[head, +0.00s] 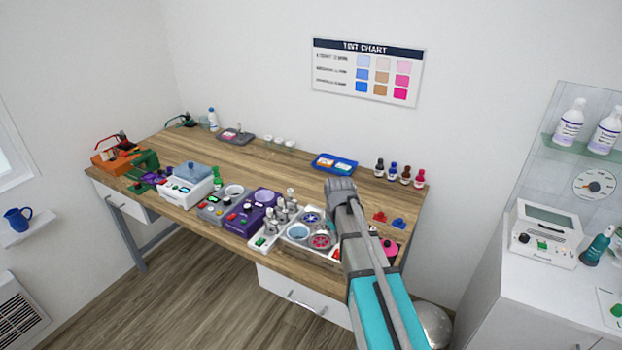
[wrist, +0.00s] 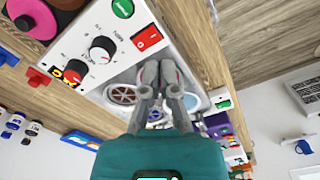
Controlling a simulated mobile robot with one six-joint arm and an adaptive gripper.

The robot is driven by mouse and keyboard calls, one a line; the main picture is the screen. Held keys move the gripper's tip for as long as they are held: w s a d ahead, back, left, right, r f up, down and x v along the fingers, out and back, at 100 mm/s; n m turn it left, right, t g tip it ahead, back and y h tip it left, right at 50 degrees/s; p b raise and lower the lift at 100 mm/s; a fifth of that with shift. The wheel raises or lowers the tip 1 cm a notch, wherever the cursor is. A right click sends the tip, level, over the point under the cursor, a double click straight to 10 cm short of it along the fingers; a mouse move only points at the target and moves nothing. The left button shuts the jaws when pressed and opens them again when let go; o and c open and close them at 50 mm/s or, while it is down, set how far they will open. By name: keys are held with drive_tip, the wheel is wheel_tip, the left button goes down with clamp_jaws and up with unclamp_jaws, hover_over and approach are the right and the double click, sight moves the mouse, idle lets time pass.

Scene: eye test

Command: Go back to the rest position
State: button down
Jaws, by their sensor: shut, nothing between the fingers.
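My gripper (head: 340,186) is at the end of my grey and teal arm, which reaches in from the bottom of the head view. It is over the right part of the wooden table (head: 290,170). In the wrist view my gripper (wrist: 160,72) has its fingers together, with nothing held between them. Behind the fingers is a white unit with round wells (wrist: 121,95); the fingers hide part of it. A white control box (wrist: 105,45) with knobs and a red switch is beside them. I cannot tell the exact height of my gripper above the table.
A blue tray (head: 334,165) and several small dark-capped bottles (head: 392,172) stand along the back. A purple device (head: 252,213) and a white device (head: 188,186) line the front edge. A white cabinet (head: 560,300) is at the right. The table's back middle has bare wood.

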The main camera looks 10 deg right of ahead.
drive_tip(key=s+f+m+b, duration=0.1)
drive_tip(key=s+m, duration=0.3)
drive_tip(key=s, duration=1.2)
drive_tip(key=shift+f+m+b, duration=0.3)
drive_tip(key=shift+m, duration=0.1)
